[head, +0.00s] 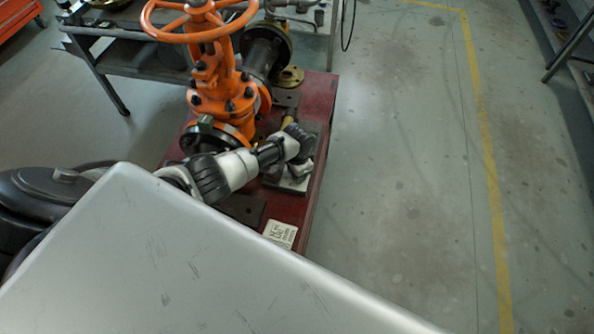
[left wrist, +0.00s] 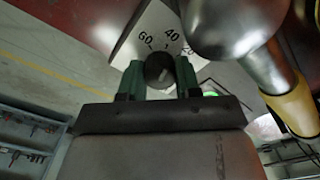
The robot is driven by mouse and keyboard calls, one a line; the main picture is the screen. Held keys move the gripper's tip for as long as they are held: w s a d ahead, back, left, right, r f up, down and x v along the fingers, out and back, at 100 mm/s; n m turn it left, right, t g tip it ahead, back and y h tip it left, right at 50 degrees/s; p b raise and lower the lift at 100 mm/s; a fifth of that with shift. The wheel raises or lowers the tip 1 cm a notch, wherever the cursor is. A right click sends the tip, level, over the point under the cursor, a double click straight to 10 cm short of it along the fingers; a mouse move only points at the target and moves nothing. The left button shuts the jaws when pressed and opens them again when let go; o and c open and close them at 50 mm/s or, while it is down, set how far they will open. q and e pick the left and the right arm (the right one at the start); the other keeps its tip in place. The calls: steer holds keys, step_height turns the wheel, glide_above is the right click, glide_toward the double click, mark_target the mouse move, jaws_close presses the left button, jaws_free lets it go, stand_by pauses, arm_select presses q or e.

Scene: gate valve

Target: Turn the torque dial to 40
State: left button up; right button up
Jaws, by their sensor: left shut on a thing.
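The torque dial's plate (left wrist: 135,38) shows at the top of the left wrist view, with the marks 60 and 40 clear and another number partly hidden to their right. Its dark round knob (left wrist: 160,68) sits between the two green fingers of my left gripper (left wrist: 160,82), which is shut on it. A small light mark shows on the knob, but I cannot tell which number it points at. In the head view my left gripper (head: 300,152) is over the plate at the right side of the red base, and it hides the dial. My right gripper is not in view.
A silver lever (left wrist: 232,30) with a yellow grip (left wrist: 294,108) is close beside the dial. An orange gate valve (head: 215,85) with a handwheel stands on the red base (head: 318,130). A grey table (head: 120,52) is behind.

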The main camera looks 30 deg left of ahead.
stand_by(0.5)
arm_select(q)
steer(key=o, duration=0.9)
steer(key=shift+o, duration=0.2)
steer(key=shift+r, duration=0.1)
step_height(320, 180, up, 11)
steer(key=p, duration=0.1)
steer(key=shift+p, duration=0.3)
steer(key=shift+f, duration=0.2)
